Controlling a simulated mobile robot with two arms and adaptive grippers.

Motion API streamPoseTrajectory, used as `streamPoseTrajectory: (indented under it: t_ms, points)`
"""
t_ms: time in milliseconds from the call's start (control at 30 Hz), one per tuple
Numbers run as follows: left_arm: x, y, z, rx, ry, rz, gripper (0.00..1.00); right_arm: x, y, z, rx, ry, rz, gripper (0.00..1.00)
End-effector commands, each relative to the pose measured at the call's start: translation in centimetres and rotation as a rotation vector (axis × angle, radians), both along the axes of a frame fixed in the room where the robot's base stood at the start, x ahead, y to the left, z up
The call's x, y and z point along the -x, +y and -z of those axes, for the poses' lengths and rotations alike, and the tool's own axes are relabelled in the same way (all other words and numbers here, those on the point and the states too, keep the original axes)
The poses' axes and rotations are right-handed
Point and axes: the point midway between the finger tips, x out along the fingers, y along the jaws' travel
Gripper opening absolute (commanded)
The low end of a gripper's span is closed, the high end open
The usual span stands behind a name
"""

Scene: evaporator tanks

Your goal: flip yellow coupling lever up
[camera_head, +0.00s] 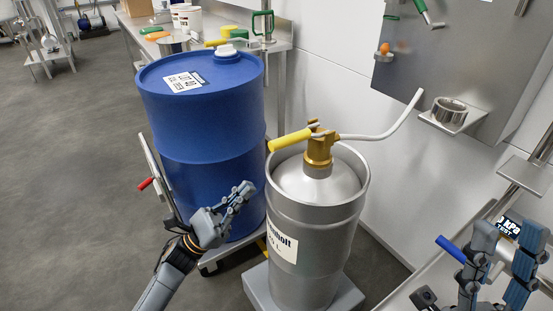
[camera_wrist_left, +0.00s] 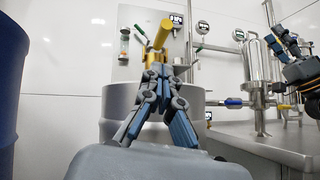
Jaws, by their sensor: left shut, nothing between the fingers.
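The yellow coupling lever (camera_head: 291,140) sticks out to the left, roughly level and drooping slightly, from the brass coupling (camera_head: 319,148) on top of the steel keg (camera_head: 315,225). In the left wrist view the yellow lever (camera_wrist_left: 162,35) shows above my fingertips, with its end toward the camera. My left gripper (camera_head: 246,188) is shut and empty, lower than the lever and to its left, in front of the blue drum. It also shows in the left wrist view (camera_wrist_left: 158,70), hiding part of the keg and coupling. My right gripper (camera_head: 506,232) is open and empty at the lower right.
A blue drum (camera_head: 205,120) stands close left of the keg on a cart. A pale hose (camera_head: 385,133) runs from the coupling to the right. A steel wall panel (camera_head: 455,60) with a cup holder is behind. A steel bench (camera_head: 430,290) lies at the right.

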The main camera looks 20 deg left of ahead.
Motion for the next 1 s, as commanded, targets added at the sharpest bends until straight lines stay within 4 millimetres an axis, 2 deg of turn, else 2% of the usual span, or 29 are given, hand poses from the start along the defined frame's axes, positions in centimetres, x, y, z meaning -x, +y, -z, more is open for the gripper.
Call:
streamPoseTrajectory:
  t_ms: [167, 600, 733, 1000]
  points:
    - [-0.6, -0.7, -1.0, 0.001, -0.003, 0.002, 0.0, 0.0, 0.0, 0.0, 0.0, 0.001, 0.0, 0.4]
    - [-3.9, -4.8, -6.0, 0.002, -0.002, 0.002, 0.0, 0.2, -0.1, 0.0, -0.003, -0.01, 0.0, 0.4]
    - [-4.4, -5.4, -6.7, 0.001, -0.001, 0.002, 0.0, 0.3, -0.1, -0.1, -0.005, -0.017, 0.0, 0.4]
    - [-4.6, -5.6, -7.0, 0.0, 0.001, 0.001, 0.0, 0.4, -0.1, -0.2, -0.006, -0.023, 0.0, 0.4]
